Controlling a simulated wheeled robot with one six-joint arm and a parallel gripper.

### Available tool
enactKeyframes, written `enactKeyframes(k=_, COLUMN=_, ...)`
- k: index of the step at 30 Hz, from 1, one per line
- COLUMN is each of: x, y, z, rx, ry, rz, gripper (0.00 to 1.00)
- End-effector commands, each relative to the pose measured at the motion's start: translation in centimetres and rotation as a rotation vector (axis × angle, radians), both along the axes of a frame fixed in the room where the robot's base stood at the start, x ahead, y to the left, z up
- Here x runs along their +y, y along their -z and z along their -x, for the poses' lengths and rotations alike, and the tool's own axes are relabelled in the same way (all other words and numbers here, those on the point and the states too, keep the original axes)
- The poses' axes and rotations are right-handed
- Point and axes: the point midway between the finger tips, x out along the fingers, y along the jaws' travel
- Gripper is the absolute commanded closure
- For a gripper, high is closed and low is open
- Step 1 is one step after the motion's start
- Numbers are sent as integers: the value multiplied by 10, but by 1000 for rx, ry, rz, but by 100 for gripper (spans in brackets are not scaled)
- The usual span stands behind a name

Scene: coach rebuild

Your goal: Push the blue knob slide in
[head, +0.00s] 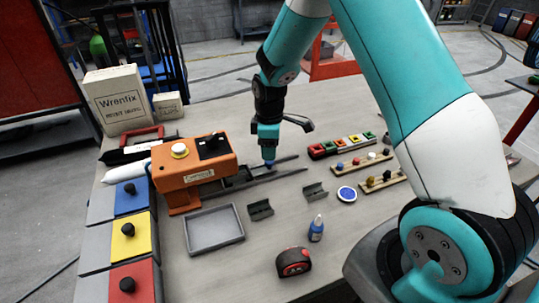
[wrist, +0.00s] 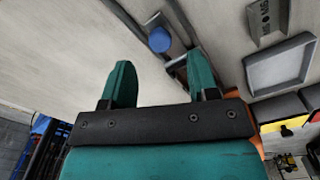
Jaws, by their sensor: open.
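The blue knob (head: 269,164) stands on the dark slide (head: 247,178), which extends to the right out of the orange housing (head: 196,168) between two rails. In the head view the knob is directly below my gripper (head: 268,145), partly hidden by it. In the wrist view the knob (wrist: 159,39) shows as a blue round top beyond the teal fingertips, roughly between their lines. My gripper (wrist: 160,72) is open with nothing between its fingers. I cannot tell whether a finger touches the knob.
A grey tray (head: 214,230) and small dark holders (head: 260,210) lie in front of the slide. Boxes with blue, yellow and red lids (head: 130,228) stand at left. A tape measure (head: 293,262), a blue bottle (head: 316,229) and a row of coloured blocks (head: 341,145) are on the bench.

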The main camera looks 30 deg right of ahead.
Motion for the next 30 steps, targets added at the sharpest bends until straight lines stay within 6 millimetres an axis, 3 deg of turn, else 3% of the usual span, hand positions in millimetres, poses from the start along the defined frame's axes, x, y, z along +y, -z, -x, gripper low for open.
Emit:
enactKeyframes(k=3, x=0, y=21, z=1, rx=4, ry=0, rz=0, gripper=45)
enactKeyframes(k=9, x=0, y=43, z=0, rx=1, ry=1, rz=0, gripper=45)
enactKeyframes(k=20, x=0, y=48, z=0, rx=-1, ry=1, rz=0, gripper=45)
enactKeyframes(k=27, x=0, y=48, z=0, rx=-1, ry=1, rz=0, gripper=100)
enactKeyframes(k=30, x=0, y=48, z=0, rx=-1, ry=1, rz=0, gripper=100)
